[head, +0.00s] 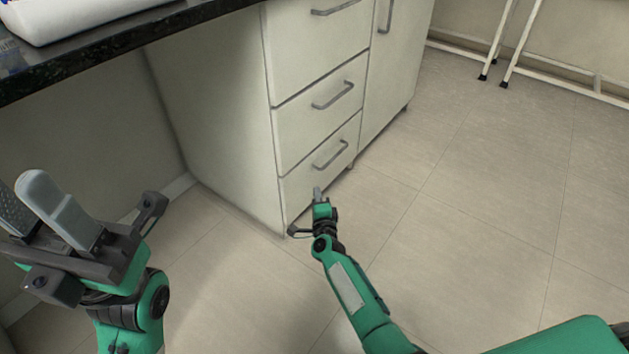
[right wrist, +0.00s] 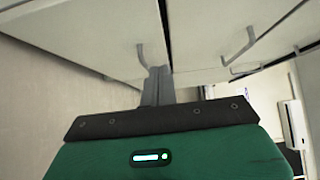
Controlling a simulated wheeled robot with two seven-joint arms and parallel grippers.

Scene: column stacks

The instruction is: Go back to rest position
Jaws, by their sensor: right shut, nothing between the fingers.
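My right gripper (head: 317,190) is low in the middle of the head view, in front of the bottom drawer (head: 325,160) of a white cabinet. In the right wrist view my right gripper (right wrist: 157,72) shows its grey fingers together with nothing between them. The fingertips look close to the cabinet front; I cannot tell whether they touch it. My left gripper (head: 25,200) is large at the left edge of the head view, pointing up. Its fingers are apart, with a textured pad showing and no object visible between them.
The white cabinet (head: 215,140) has several fronts with grey bar handles, all appearing closed. A dark countertop (head: 130,40) carrying a white object (head: 85,15) overhangs at upper left. White metal legs (head: 520,40) stand at upper right. The tiled floor (head: 480,200) is clear on the right.

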